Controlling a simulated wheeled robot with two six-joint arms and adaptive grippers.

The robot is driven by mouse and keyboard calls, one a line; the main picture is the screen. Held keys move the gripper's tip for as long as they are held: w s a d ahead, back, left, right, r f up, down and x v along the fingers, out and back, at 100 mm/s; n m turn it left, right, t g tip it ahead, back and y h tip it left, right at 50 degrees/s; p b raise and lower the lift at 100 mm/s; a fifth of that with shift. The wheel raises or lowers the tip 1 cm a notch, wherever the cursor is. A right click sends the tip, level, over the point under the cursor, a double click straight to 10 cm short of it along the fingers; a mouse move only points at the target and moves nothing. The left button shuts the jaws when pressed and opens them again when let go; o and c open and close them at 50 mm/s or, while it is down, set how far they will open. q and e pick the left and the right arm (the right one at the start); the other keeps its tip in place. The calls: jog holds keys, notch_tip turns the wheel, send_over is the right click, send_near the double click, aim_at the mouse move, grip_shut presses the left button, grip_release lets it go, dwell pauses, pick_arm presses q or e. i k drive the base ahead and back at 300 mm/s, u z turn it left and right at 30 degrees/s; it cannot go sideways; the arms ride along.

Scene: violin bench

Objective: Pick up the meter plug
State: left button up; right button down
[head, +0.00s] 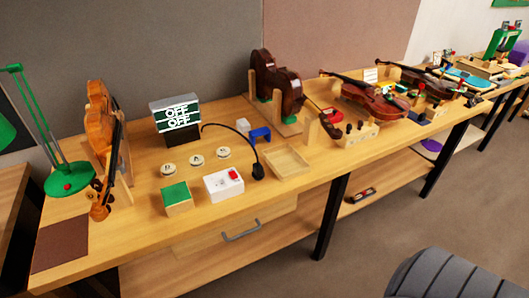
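The meter plug (258,171) is a small black plug on the bench top, at the end of a black cable (238,129). The cable arcs from beside the meter (176,118), a dark box whose green display reads OFF on two lines. The plug lies just right of a white box with a red switch (222,187) and left of a shallow wooden tray (287,162), apart from the white box. Neither of my grippers is in view.
A green-topped block (176,197) and three round pale discs (196,160) lie left of the plug. A blue bracket (260,135) stands behind it. Violins (276,84) on stands line the back. The front left bench top has free room.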

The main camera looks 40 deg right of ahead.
aim_at(258, 173)
jog(key=z, duration=1.15)
